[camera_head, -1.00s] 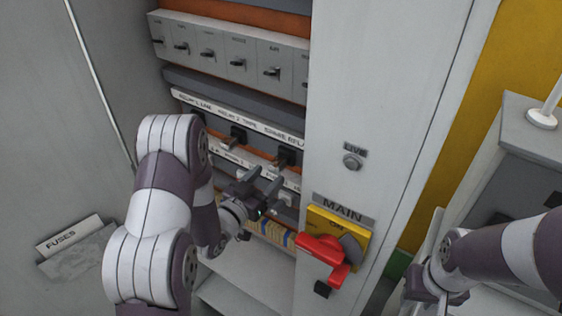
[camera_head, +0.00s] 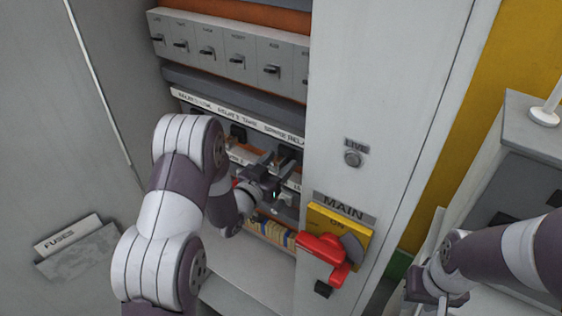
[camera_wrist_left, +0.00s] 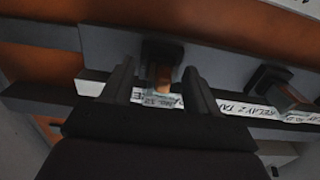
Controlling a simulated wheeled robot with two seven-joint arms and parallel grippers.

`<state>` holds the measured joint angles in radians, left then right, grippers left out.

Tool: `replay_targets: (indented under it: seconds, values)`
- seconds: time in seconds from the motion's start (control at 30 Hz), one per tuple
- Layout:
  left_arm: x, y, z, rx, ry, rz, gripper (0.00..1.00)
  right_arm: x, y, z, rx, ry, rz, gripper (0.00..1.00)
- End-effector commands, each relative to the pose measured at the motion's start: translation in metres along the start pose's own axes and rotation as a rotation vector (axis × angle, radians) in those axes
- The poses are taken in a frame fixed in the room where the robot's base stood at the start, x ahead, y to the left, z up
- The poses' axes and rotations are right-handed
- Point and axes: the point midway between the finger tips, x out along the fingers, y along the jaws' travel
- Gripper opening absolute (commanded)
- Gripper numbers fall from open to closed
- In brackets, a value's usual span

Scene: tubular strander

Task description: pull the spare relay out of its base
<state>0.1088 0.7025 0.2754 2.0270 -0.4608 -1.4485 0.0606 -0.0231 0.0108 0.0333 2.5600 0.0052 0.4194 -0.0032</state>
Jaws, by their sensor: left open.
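The spare relay (camera_wrist_left: 160,78) is a small copper-coloured block with a clear end, seated in a black base (camera_wrist_left: 165,51). In the head view its base (camera_head: 289,152) shows under the spare relay label, partly hidden by my gripper. My left gripper (camera_head: 277,164) is open in front of it. In the left wrist view the fingers of my left gripper (camera_wrist_left: 160,86) stand on both sides of the relay, with a gap visible; contact cannot be told. My right gripper (camera_head: 438,290) is at the lower right, its fingers unclear.
A neighbouring relay (camera_wrist_left: 280,92) sits beside the spare one. A row of switches (camera_head: 235,50) runs above and terminal blocks (camera_head: 268,231) lie below. The red main switch handle (camera_head: 322,250) juts out to the right of my left gripper.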

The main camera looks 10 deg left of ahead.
Motion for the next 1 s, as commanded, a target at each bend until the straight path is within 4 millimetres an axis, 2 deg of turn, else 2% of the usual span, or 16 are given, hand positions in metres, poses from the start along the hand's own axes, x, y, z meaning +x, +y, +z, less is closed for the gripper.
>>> replay_targets:
  seconds: [1.0]
  values:
    - [-0.0002, 0.0001, 0.0015, 0.000, 0.000, 0.000, 0.60, 0.0086, 0.0000, 0.0010, 0.000, 0.000, 0.000, 0.37]
